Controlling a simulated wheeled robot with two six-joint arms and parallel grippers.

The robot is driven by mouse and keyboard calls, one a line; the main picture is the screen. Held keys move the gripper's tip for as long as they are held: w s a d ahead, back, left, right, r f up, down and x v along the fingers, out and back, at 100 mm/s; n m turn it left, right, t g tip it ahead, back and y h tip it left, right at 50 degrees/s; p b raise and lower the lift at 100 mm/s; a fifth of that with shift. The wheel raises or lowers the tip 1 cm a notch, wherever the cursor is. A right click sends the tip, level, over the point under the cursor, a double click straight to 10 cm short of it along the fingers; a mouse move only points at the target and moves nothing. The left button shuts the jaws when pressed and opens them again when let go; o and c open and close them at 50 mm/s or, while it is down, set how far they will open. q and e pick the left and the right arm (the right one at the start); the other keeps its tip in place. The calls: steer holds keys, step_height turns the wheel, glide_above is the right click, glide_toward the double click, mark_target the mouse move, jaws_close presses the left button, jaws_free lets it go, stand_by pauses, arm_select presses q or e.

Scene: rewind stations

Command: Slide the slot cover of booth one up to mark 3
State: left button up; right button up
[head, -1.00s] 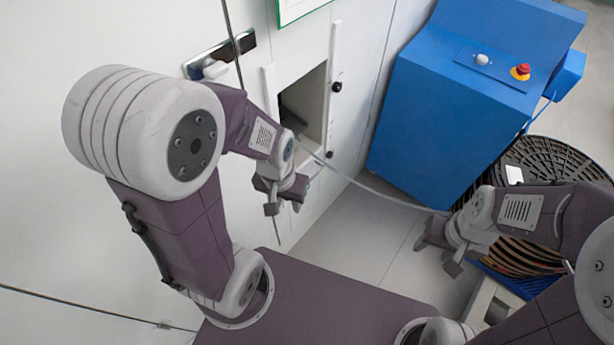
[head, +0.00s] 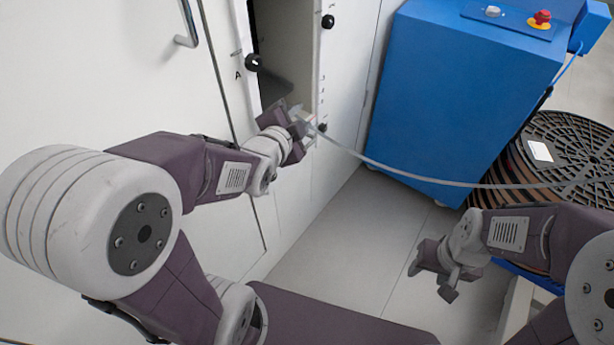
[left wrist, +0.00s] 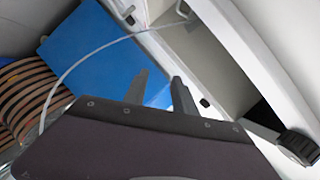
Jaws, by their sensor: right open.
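The booth slot (head: 290,60) is a tall opening in the white wall with pale rails at its sides. The left rail has a black knob (head: 253,62) by a letter A. The right rail has small marks, too small to read. I cannot clearly make out the cover; the slot's lower end is partly hidden by my left gripper (head: 300,133). That gripper is at the slot's lower end, beside a grey strip (head: 390,172). Its fingers stand apart in the left wrist view (left wrist: 160,78), with nothing visible between them. My right gripper (head: 430,281) is open and empty above the floor.
The strip runs from the slot to a reel (head: 570,150) at the right. A blue cabinet (head: 455,95) with a red button (head: 541,16) stands right of the slot. A metal handle (head: 190,25) is on the wall at left. The floor between is clear.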

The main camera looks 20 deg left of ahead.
arm_select(q)
steer(key=t+b, duration=0.1)
steer(key=b, duration=1.4)
glide_toward(307, 146)
steer(key=x, duration=0.6)
steer(key=f+x, duration=0.1)
steer(key=x, duration=0.2)
steer(key=shift+w+r, duration=0.1)
steer(key=shift+w, duration=0.45)
jaws_close()
arm_select(e)
step_height(307, 146, down, 20)
steer(key=shift+r, duration=0.25)
